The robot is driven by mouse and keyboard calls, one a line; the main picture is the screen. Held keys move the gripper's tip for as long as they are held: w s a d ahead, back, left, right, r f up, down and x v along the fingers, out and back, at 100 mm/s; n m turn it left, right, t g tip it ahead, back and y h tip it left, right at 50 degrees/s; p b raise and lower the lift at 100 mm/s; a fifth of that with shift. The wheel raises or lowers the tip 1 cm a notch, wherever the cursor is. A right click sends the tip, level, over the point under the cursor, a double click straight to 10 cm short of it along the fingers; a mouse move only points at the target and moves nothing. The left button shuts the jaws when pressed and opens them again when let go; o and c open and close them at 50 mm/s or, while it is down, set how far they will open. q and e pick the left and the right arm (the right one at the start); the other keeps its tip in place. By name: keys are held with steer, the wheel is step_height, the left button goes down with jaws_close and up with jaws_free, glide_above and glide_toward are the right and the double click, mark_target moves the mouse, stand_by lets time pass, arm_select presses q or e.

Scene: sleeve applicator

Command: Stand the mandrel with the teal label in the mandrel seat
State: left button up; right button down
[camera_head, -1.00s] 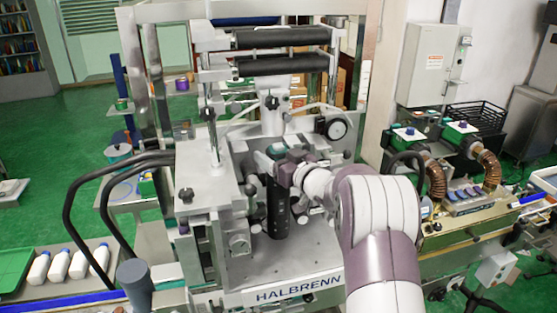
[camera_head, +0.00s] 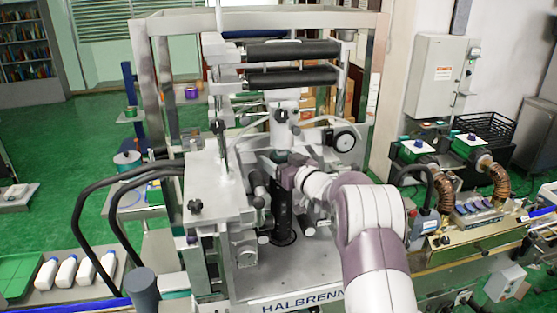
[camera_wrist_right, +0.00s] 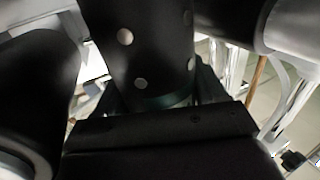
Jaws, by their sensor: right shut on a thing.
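The mandrel (camera_head: 282,214) is a black cylinder, upright in the head view at the middle of the machine. My right gripper (camera_head: 284,178) is shut on its upper part. In the wrist view the mandrel (camera_wrist_right: 150,60) shows pale round dots and a teal band (camera_wrist_right: 168,101) close to the jaws. The mandrel seat (camera_head: 283,238) shows as a dark ring on the machine's deck at the mandrel's lower end. I cannot tell whether the mandrel touches it or hangs just above. My left gripper is not in view.
Black-ended rollers or clamps (camera_head: 258,190) stand close to the left of the mandrel, with more machine parts to its right. Black rollers (camera_head: 292,77) cross the machine above. The deck's front (camera_head: 262,275) is clear.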

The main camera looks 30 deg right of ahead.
steer(key=shift+f, duration=0.15)
stand_by(0.5)
jaws_free()
steer(key=shift+s+f, duration=0.1)
steer(key=shift+f, duration=0.05)
